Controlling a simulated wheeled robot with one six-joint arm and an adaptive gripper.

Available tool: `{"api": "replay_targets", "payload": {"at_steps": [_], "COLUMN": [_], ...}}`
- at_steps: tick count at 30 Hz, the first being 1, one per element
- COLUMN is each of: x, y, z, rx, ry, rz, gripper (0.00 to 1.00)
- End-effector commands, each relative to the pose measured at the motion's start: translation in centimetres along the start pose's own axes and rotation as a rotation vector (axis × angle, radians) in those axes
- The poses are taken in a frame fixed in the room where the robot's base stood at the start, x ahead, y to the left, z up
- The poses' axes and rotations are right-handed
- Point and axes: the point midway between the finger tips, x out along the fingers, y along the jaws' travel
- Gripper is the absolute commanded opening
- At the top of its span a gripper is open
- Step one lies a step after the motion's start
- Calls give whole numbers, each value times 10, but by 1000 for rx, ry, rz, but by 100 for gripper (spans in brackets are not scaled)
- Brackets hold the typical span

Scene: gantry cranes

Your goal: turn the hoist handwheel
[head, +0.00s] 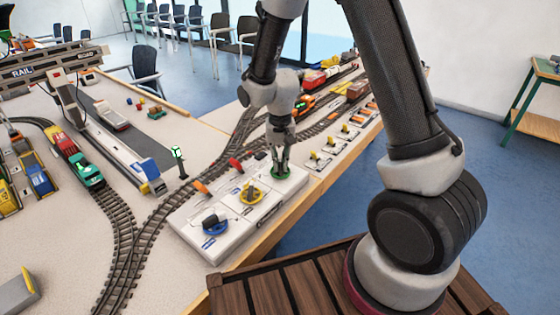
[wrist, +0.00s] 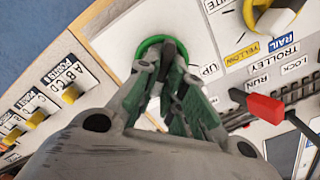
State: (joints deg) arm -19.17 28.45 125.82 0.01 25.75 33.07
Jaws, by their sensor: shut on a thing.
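A green handwheel (head: 287,176) sits at the far right end of the white control panel (head: 216,238). It also shows in the wrist view (wrist: 150,41), where an "UP" label (wrist: 209,70) lies beside it. My gripper (head: 279,167) points down at this wheel and is shut on it, its fingers (wrist: 168,52) over the middle of the wheel. The fingers hide the wheel's centre and much of its rim. A yellow handwheel (head: 250,195) and a blue handwheel (head: 213,223) are on the same panel, apart from my gripper.
A red lever (wrist: 264,108) stands beside the wheel, near labels reading trolley, lock and run. An orange lever (head: 201,187) is further left. Panels with yellow knobs (head: 316,157) lie beyond. Tracks, toy trains (head: 76,158) and a gantry crane (head: 66,92) fill the table.

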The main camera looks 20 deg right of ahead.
Motion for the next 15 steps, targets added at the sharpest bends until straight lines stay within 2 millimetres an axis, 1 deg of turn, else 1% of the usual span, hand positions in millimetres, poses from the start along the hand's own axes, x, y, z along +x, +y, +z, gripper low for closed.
{"api": "replay_targets", "payload": {"at_steps": [8,9,12,15], "x": [0,0,0,0], "y": [0,0,0,0], "z": [-1,-1,0,0], "rx": [0,-1,-1,-1], "ry": [2,2,1,1], "rz": [-1,-1,-1,-1], "gripper": [0,14,32,32]}}
